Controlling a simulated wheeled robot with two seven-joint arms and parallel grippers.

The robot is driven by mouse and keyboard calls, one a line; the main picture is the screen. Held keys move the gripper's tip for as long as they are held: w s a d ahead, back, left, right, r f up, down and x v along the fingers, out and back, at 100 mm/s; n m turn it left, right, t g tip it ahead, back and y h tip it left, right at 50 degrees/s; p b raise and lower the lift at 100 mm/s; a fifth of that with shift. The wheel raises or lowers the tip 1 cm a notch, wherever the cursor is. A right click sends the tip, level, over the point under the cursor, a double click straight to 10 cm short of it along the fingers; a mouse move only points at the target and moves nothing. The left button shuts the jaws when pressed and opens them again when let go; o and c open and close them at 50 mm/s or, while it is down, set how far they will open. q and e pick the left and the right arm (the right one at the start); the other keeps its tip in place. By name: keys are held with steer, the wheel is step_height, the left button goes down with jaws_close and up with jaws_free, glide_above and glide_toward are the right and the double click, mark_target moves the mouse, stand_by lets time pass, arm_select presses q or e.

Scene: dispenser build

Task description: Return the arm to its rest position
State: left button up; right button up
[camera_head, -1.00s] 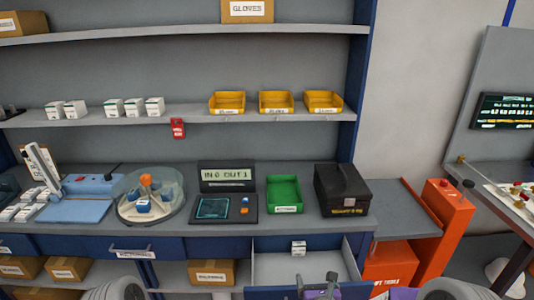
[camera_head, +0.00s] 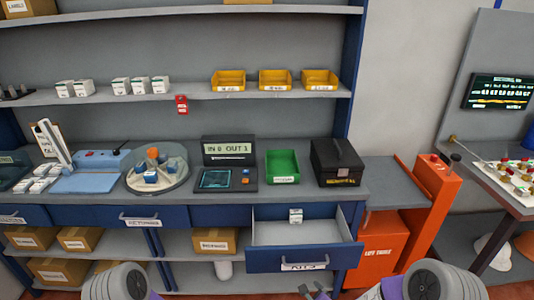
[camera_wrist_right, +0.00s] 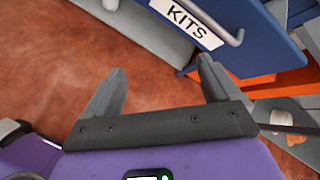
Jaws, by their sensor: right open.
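My right gripper (camera_wrist_right: 160,88) is open and empty in the right wrist view, its two grey fingers spread over the reddish floor. In the head view the tips of my right gripper (camera_head: 314,290) show at the bottom edge, below and apart from the open drawer front. The drawer (camera_head: 305,259) labelled KITS is pulled out and holds one small white box (camera_head: 295,215) near its back. The drawer's front and handle also show in the right wrist view (camera_wrist_right: 262,42). Part of my left arm is at the lower left; its gripper is out of view.
On the bench stand a round clear-covered dispenser (camera_head: 158,168), a display unit (camera_head: 228,151), a green bin (camera_head: 282,166) and a black box (camera_head: 337,162). An orange cabinet (camera_head: 434,205) stands right of the bench. Several yellow bins line the shelf (camera_head: 200,95) above.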

steer(key=s+a+f+n+g+y+b, duration=0.2)
steer(key=s+f+n+g, duration=0.7)
steer(key=s+f+n, duration=1)
steer(key=shift+s+a+f+n+g+b, duration=0.45)
steer(key=shift+s+n+b, duration=0.75)
steer(key=shift+n, duration=1.2)
steer(key=shift+a+r+t, duration=0.1)
steer(key=shift+r+t, duration=0.05)
steer(key=shift+t, duration=0.1)
